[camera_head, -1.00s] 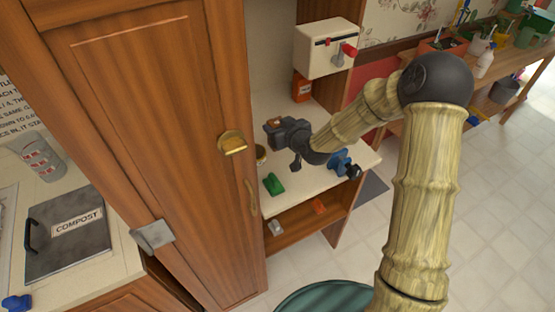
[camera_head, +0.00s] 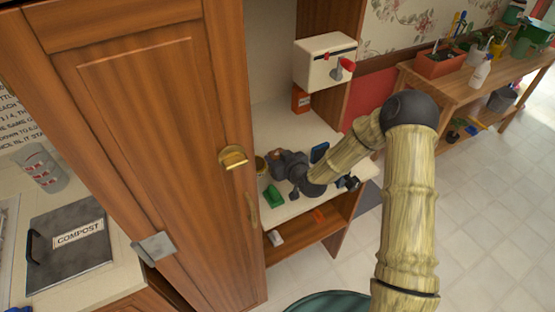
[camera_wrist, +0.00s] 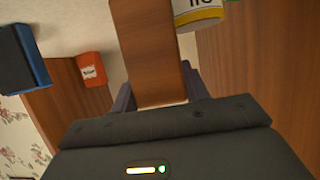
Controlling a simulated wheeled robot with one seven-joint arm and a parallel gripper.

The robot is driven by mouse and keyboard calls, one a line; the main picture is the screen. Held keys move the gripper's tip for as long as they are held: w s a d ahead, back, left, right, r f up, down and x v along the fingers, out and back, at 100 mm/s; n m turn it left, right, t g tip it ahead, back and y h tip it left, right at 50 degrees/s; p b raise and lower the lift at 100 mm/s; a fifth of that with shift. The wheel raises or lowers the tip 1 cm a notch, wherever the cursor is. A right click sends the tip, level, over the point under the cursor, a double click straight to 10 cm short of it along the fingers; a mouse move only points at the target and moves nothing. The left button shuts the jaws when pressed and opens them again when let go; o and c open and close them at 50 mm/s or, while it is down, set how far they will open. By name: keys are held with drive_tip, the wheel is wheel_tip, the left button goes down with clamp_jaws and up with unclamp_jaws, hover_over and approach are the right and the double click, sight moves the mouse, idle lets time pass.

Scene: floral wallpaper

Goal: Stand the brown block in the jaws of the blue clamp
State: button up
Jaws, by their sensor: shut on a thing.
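My gripper (camera_head: 284,162) is over the pale shelf inside the cupboard. In the wrist view its fingers (camera_wrist: 157,92) are shut on the brown block (camera_wrist: 152,48), which sticks out lengthwise beyond them. In the head view the block is hard to make out against the gripper. The blue clamp is mostly hidden behind my forearm; dark and blue parts (camera_head: 350,183) show at the right end of the shelf. I cannot see its jaws. An upright blue piece (camera_head: 319,152) stands behind my wrist; I cannot tell whether it belongs to the clamp.
A green object (camera_head: 273,196) lies at the shelf's front left. An orange box (camera_head: 301,100) stands at the back under a white device (camera_head: 325,60). A lower shelf holds small white and orange items.

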drive_tip(key=shift+f, duration=0.75)
drive_tip(key=shift+f, duration=0.15)
drive_tip(key=o, duration=1)
drive_tip(key=shift+r, duration=0.25)
drive_tip(key=b+v, duration=0.2)
drive_tip(key=v, duration=1)
drive_tip(key=shift+f, duration=0.1)
